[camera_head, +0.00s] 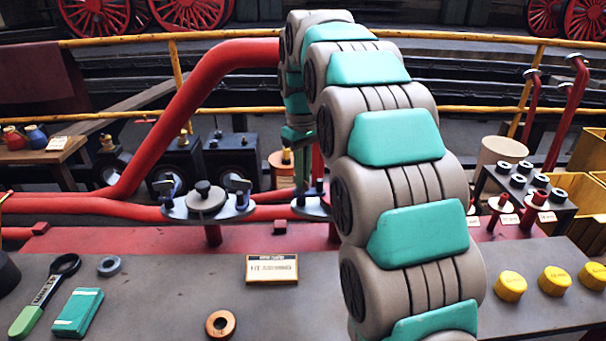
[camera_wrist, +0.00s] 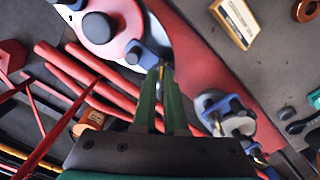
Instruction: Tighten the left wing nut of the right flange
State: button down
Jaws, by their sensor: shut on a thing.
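The right flange (camera_head: 312,210) is a small grey plate, partly hidden behind my arm in the head view. In the wrist view the right flange (camera_wrist: 112,50) is at the upper left, with a dark round knob on it. Its left wing nut (camera_wrist: 133,52) is blue and lies at the plate's edge, at my fingertips. My gripper (camera_wrist: 160,70) has green fingers, closed together at this wing nut; the tips partly hide the contact. In the head view my gripper (camera_head: 302,180) points down at the flange, mostly hidden by my arm.
The left flange (camera_head: 208,206) with two dark blue wing nuts stands beside it. Red pipes (camera_head: 150,160) run behind. On the bench lie a sign plate (camera_head: 272,269), a copper ring (camera_head: 220,324), a wrench (camera_head: 45,295) and yellow caps (camera_head: 510,286). A yellow railing (camera_head: 470,110) runs behind.

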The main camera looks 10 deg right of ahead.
jog(key=m, duration=0.3)
jog(key=shift+m, duration=0.3)
jog(key=shift+a+m, duration=0.15)
jog(key=shift+m, duration=1.65)
jog(key=c, duration=1)
grip_release()
jog(key=shift+o, duration=0.2)
jog(key=shift+r+p, duration=0.45)
jog(key=shift+r, duration=3.5)
